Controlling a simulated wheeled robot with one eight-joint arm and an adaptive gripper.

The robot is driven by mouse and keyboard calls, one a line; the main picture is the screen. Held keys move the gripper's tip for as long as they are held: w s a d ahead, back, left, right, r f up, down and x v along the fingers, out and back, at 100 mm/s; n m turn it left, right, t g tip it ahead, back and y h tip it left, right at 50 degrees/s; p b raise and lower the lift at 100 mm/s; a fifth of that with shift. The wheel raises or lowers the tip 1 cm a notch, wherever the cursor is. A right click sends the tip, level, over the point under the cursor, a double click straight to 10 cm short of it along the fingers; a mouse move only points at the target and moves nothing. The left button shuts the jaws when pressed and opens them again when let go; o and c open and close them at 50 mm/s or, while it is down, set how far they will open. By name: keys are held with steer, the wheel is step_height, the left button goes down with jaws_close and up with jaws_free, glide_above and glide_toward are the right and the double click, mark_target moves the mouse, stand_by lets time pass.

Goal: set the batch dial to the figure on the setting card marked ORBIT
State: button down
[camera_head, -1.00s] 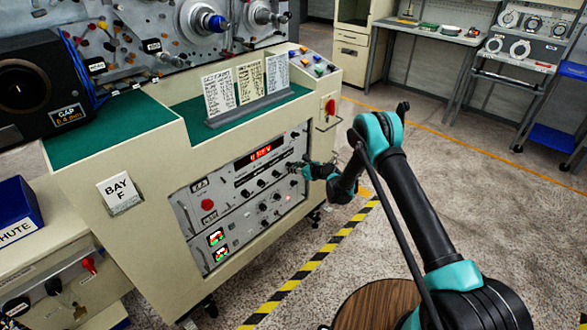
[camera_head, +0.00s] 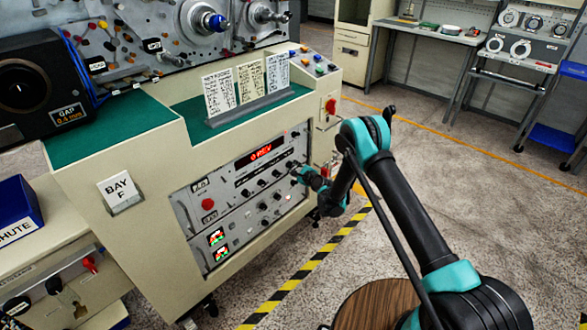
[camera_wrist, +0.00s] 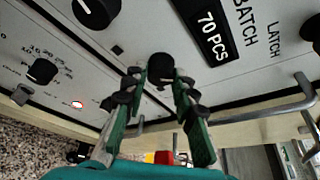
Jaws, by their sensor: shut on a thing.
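The batch dial is a black round knob (camera_wrist: 160,66) on the grey panel, beside a small black window (camera_wrist: 209,36) reading 70 PCS and the word BATCH. My gripper (camera_wrist: 160,80) is shut on this knob, one finger on each side. In the head view my gripper (camera_head: 298,172) is at the right end of the control panel, and the knob is hidden there.
A red display (camera_head: 261,152) and several other knobs sit on the panel left of my gripper. A LATCH control (camera_wrist: 314,32) and a metal handle (camera_wrist: 265,110) are close by in the wrist view. A red switch (camera_head: 331,106) is above. Open floor lies to the right.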

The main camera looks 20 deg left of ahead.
steer(key=n+t, duration=0.2)
steer(key=n, duration=0.1)
steer(key=shift+s+a+f, duration=0.1)
steer(key=shift+f, duration=0.05)
steer(key=shift+n, duration=0.4)
stand_by(0.3)
steer(key=c, duration=1.2)
jaws_free()
step_height(320, 180, up, 9)
steer(key=shift+f, duration=0.15)
steer(key=shift+r, duration=0.7)
